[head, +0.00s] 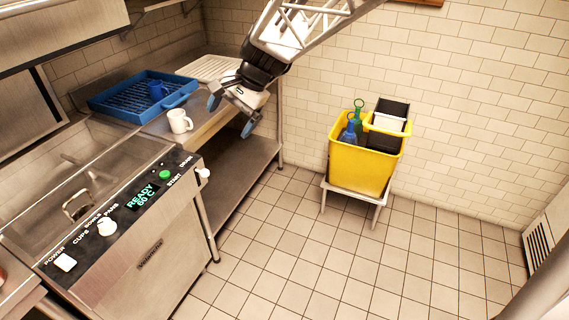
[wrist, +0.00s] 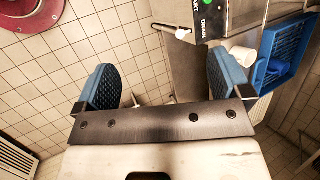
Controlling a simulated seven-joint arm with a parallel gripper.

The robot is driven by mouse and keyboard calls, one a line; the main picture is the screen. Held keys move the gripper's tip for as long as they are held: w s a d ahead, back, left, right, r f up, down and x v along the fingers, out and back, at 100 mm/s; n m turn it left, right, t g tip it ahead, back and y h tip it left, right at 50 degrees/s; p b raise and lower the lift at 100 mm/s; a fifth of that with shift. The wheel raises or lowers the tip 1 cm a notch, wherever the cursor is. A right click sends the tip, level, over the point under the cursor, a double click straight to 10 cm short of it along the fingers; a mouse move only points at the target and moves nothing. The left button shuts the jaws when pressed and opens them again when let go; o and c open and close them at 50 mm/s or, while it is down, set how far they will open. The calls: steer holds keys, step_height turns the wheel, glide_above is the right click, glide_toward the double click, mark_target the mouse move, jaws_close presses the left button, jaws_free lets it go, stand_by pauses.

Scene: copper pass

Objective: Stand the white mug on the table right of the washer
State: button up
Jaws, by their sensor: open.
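The white mug (head: 179,121) stands, apparently upright, on the steel table (head: 207,124) right of the washer (head: 155,235), in front of the blue rack. The mug also shows in the wrist view (wrist: 242,56), beyond the right-hand finger. My gripper (head: 231,116) is open and empty, right of the mug and apart from it, near the table's front edge. Its two blue fingers are spread wide in the wrist view (wrist: 166,82), with floor and part of the washer showing between them. The washer's display reads READY 60 C.
A blue rack (head: 125,113) holding a blue mug (head: 157,90) sits behind the white mug. A white ribbed board (head: 207,68) lies at the back of the table. A yellow bucket (head: 358,170) with bottles stands on a low stand to the right. Open floor lies between.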

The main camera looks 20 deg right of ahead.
steer(key=s+d+f+n+h, duration=0.1)
steer(key=s+d+n+h, duration=0.2)
steer(key=s, duration=1)
steer(key=s+d+f+n+t+h, duration=0.1)
steer(key=s+d+n+h, duration=0.2)
steer(key=s, duration=1)
steer(key=d+n, duration=0.1)
steer(key=n, duration=0.1)
steer(key=shift+s+d+f+n, duration=0.15)
steer(key=shift+s+d+n, duration=0.1)
steer(key=shift+n, duration=0.15)
